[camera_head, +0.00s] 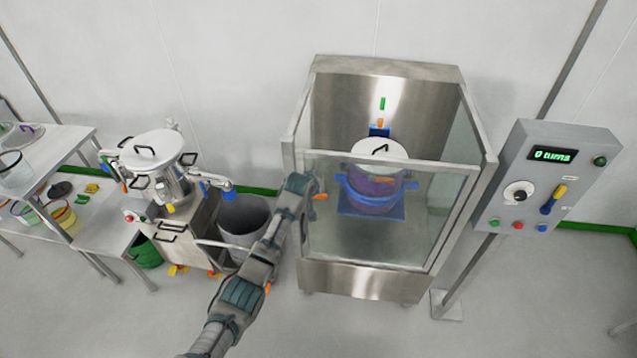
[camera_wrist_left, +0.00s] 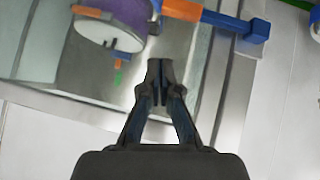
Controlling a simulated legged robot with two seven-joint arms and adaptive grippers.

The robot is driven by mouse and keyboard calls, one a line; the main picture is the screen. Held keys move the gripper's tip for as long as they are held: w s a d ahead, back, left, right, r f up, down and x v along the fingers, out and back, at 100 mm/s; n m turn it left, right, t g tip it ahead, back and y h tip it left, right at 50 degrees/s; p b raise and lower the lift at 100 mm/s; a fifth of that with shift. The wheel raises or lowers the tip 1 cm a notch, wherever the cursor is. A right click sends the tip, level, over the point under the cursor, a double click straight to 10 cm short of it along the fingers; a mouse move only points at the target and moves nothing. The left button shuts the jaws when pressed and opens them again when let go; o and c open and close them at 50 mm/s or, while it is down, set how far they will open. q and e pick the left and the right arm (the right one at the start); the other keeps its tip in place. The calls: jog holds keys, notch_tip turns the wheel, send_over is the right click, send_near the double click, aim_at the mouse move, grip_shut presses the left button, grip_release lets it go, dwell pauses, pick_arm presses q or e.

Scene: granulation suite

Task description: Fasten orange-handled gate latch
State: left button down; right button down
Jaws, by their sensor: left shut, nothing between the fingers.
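The glass-fronted gate (camera_head: 385,220) of the steel cabinet stands across the cabinet's front and looks closed. An orange handle piece (camera_head: 320,197) shows at the gate's left side, right beside my left gripper (camera_head: 300,184). In the left wrist view an orange latch part (camera_wrist_left: 182,10) sits on a blue bar with a block-like blue end (camera_wrist_left: 252,32), above and right of my gripper's fingertips (camera_wrist_left: 160,78). The fingers are shut and empty, apart from the latch part. The gripper hides much of the latch in the head view. My right gripper is not in view.
A purple pot with a white lid (camera_head: 380,153) stands in a blue holder inside the cabinet. A control box (camera_head: 550,180) reading "0 turns" is at right. A grey bin (camera_head: 245,218) and a steel cart with a lidded vessel (camera_head: 150,150) are at left.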

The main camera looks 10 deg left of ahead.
pick_arm(q)
jog(key=v, duration=0.5)
jog(key=shift+w+d, duration=0.1)
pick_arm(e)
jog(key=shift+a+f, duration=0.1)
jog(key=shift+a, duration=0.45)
pick_arm(q)
jog(key=shift+d, duration=0.2)
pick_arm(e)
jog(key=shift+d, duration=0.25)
